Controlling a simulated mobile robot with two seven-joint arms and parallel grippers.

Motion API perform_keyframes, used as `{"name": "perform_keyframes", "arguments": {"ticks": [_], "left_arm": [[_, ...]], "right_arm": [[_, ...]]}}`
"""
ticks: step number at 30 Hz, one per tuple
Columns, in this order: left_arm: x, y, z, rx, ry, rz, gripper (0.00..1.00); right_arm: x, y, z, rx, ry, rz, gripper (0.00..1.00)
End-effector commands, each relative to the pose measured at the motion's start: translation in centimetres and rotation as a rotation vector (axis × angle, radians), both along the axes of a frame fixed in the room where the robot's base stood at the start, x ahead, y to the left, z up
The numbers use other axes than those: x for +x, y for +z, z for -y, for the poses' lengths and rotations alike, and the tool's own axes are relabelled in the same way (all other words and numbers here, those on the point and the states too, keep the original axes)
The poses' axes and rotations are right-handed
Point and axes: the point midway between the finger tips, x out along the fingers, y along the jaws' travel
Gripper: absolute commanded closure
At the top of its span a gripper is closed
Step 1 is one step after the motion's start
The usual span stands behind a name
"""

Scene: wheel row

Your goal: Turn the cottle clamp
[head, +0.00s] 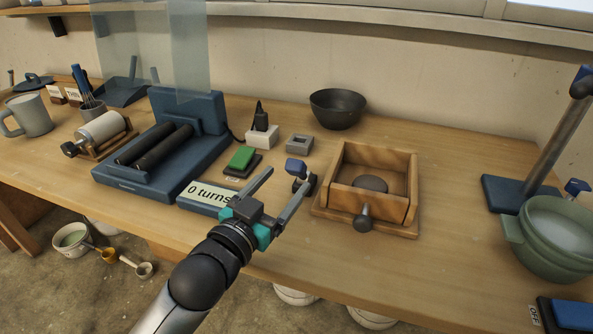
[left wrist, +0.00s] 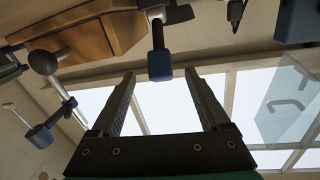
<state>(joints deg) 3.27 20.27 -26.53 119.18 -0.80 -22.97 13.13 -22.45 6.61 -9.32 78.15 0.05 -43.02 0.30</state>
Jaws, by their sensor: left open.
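The cottle is a wooden box (head: 334,186) on a board, with a grey dome (head: 370,184) inside. A grey knob (head: 364,212) sticks out at its front. The clamp handle, a blue block on a dark stem (head: 297,166), stands at the box's left side. My left gripper (head: 291,175) is open, with its fingertips close to the blue handle. In the left wrist view the blue handle (left wrist: 160,64) appears between the fingertips (left wrist: 160,74); I cannot tell whether they touch it. The wooden box (left wrist: 95,38) is at upper left there. My right gripper is out of view.
A "0 turns" sign (head: 208,194) lies left of my gripper. Behind it are a green pad (head: 241,158), a small grey block (head: 300,143) and a dark bowl (head: 338,109). A blue-based stand (head: 505,192) and a green pot (head: 548,245) stand at right.

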Motion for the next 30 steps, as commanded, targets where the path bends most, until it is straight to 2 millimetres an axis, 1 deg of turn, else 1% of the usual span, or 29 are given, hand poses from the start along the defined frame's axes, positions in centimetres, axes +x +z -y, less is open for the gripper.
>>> {"name": "perform_keyframes", "arguments": {"ticks": [1,6,12,18,26,27,30], "left_arm": [[0.8,0.0,0.4,-0.001,0.001,0.003,0.21],[2.8,-0.1,1.4,0.000,0.000,0.003,0.21],[4.5,-0.1,2.2,0.000,0.001,0.001,0.21],[5.2,0.0,2.6,0.001,0.000,0.000,0.21],[5.2,0.0,2.6,0.001,0.000,0.000,0.21],[5.2,0.0,2.6,0.001,0.000,0.000,0.22],[5.2,0.0,2.6,0.001,0.000,0.000,0.33]], "right_arm": [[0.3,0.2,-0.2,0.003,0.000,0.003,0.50],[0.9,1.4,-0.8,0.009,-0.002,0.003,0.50],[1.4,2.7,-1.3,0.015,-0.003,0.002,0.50],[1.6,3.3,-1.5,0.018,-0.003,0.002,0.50],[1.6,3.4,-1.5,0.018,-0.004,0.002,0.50],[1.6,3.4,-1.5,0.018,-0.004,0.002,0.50],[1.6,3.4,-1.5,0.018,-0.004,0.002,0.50]]}}
